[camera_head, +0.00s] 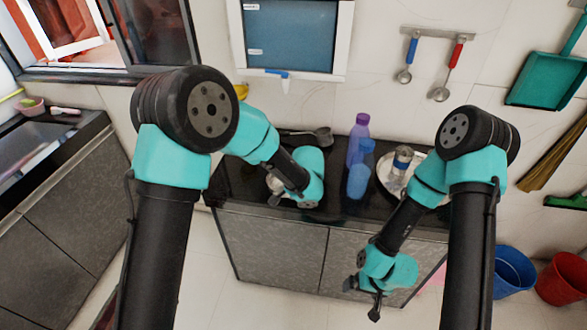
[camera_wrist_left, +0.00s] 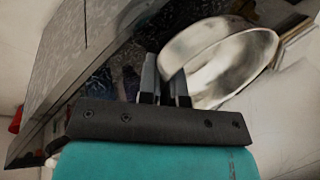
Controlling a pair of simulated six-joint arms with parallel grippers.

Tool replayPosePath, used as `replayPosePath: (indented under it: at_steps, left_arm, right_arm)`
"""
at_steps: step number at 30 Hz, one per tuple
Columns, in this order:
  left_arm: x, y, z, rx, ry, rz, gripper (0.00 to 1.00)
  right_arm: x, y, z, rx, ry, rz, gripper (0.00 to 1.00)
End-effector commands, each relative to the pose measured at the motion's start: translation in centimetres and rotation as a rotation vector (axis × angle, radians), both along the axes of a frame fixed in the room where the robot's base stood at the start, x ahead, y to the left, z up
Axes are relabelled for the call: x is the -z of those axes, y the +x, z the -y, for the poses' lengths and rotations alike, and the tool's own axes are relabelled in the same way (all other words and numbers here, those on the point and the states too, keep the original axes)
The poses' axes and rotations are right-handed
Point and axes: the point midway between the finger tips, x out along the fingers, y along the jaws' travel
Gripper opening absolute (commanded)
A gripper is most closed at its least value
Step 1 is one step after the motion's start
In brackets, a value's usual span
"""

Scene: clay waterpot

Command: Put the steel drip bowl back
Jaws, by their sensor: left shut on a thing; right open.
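The steel drip bowl (camera_wrist_left: 230,65) fills the upper right of the left wrist view, tilted, with its inside showing. My left gripper (camera_wrist_left: 165,82) is shut on the near edge of the bowl's rim. In the head view my left gripper (camera_head: 278,192) is over the left part of the dark counter, and the bowl is mostly hidden by my wrist there. My right gripper (camera_head: 362,296) is open and empty, hanging in front of the counter's front face. No clay pot can be made out.
The black counter (camera_head: 228,185) carries a purple bottle (camera_head: 358,135), a blue bottle (camera_head: 359,178), and a round tray (camera_head: 386,180) with a metal cup (camera_head: 402,157) on it. A dark ladle-like utensil (camera_head: 318,136) lies at the back. Blue (camera_head: 513,272) and red (camera_head: 566,278) buckets stand right.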

Motion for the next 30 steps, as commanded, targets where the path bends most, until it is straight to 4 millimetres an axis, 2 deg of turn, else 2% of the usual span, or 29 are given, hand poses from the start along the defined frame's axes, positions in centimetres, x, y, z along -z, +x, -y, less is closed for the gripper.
replayPosePath:
  at_steps: [7, 11, 30]
  left_arm:
    - [0.0, 0.1, 0.1, 0.000, 0.000, 0.001, 0.00]
    - [0.0, 0.9, 0.1, -0.001, 0.000, 0.002, 0.00]
    - [1.2, 12.2, 0.5, -0.002, -0.001, 0.003, 0.00]
  right_arm:
    - [0.0, 0.0, 0.0, 0.000, 0.000, 0.000, 0.99]
    - [0.0, 0.0, 0.0, 0.000, 0.000, 0.000, 0.99]
    - [0.0, 0.0, 0.0, 0.000, 0.000, 0.000, 0.99]
